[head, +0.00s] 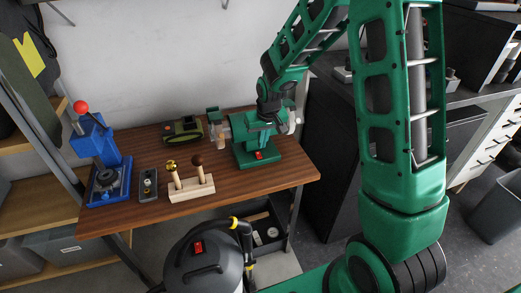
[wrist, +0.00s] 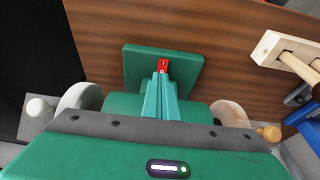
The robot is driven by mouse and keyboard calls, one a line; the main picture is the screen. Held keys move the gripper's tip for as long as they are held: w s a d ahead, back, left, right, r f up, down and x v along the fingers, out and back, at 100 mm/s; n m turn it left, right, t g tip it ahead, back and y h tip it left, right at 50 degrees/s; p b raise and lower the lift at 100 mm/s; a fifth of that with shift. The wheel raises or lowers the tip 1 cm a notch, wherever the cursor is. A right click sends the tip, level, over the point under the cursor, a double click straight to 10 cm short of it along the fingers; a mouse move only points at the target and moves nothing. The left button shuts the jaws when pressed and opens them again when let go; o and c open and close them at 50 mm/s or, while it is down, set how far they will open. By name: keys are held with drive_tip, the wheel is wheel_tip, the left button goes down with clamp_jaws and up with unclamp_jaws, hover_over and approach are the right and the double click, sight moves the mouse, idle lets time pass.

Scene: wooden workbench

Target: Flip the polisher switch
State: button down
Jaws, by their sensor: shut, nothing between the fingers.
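The green polisher (head: 256,150) stands on the right part of the wooden bench. Its buffing wheels show at either side in the wrist view, a pale one (wrist: 82,96) at left and a tan one (wrist: 229,114) at right. The red switch (head: 258,155) sits on the front of its base and also shows in the wrist view (wrist: 163,65). My gripper (wrist: 162,76) is shut and empty, its fingertips right at the near edge of the switch, partly covering it. I cannot tell whether they touch. In the head view my gripper is hard to separate from the polisher.
A wooden block with two upright handled tools (head: 191,187), a small grey box (head: 148,185) and a blue press (head: 103,165) stand to the left on the bench (head: 240,183). A dark green tool (head: 183,130) lies behind. A grey vacuum (head: 205,265) stands in front.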

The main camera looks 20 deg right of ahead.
drive_tip(key=v, duration=0.8)
drive_tip(key=shift+s+r, duration=0.2)
drive_tip(key=s+d+r+m, duration=0.2)
drive_tip(key=s+d+r, duration=0.2)
drive_tip(key=s+d, duration=0.45)
drive_tip(key=s+d+r+m+g, duration=0.1)
drive_tip(key=s+d+m, duration=0.1)
drive_tip(key=s, duration=1.1)
drive_tip(key=s+d+r+m+g, duration=0.2)
drive_tip(key=s+d, duration=0.1)
drive_tip(key=s, duration=1)
drive_tip(key=shift+s+d, duration=0.2)
drive_tip(key=shift+d, duration=0.1)
drive_tip(key=shift+r, duration=0.1)
